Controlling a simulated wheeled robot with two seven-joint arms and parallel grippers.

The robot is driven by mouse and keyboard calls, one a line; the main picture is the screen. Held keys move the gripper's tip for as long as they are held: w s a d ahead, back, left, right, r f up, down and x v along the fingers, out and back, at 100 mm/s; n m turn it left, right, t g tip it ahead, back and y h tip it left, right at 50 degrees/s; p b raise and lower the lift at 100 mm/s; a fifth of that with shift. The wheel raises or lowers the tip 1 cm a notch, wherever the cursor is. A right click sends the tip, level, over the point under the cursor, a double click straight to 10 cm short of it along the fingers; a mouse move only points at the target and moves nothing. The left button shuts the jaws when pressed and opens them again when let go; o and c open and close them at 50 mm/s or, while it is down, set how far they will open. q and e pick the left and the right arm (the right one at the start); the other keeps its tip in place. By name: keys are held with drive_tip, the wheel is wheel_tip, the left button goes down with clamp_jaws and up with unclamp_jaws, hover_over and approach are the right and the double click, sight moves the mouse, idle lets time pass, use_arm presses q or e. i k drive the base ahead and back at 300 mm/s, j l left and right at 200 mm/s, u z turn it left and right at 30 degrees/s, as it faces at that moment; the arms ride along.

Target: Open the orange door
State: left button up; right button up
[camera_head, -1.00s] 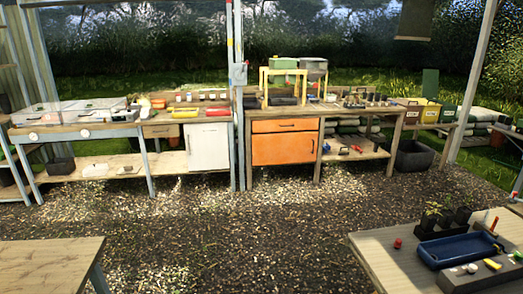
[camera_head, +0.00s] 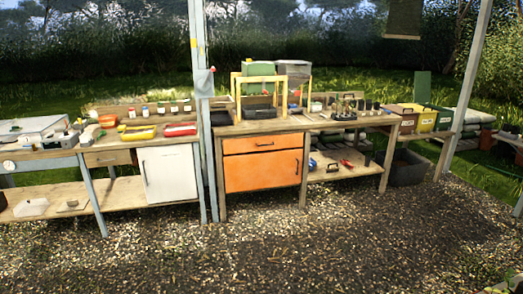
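The orange door (camera_head: 262,172) is the lower front of a wooden workbench cabinet, a little right of the middle. It is shut, with a dark upright handle (camera_head: 298,167) near its right edge. An orange drawer front (camera_head: 263,144) with a dark horizontal handle sits just above it and is also shut. Neither of my grippers shows in the head view.
A grey-blue post (camera_head: 204,110) stands just left of the orange cabinet. A white door (camera_head: 170,174) is further left. An open shelf (camera_head: 340,172) and a dark bin (camera_head: 407,168) are to the right. The gravel floor (camera_head: 290,250) in front is clear.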

sight(246, 172)
drive_tip(key=i+u, duration=0.2)
drive_tip(key=i, duration=1.45)
drive_tip(key=i+l+z, duration=0.15)
drive_tip(key=i+z, duration=0.2)
drive_tip(key=i, duration=0.25)
drive_tip(key=i+z, duration=0.4)
drive_tip(key=i, duration=0.2)
drive_tip(key=i+j+z, duration=0.2)
drive_tip(key=i+z, duration=0.15)
drive_tip(key=i, duration=0.25)
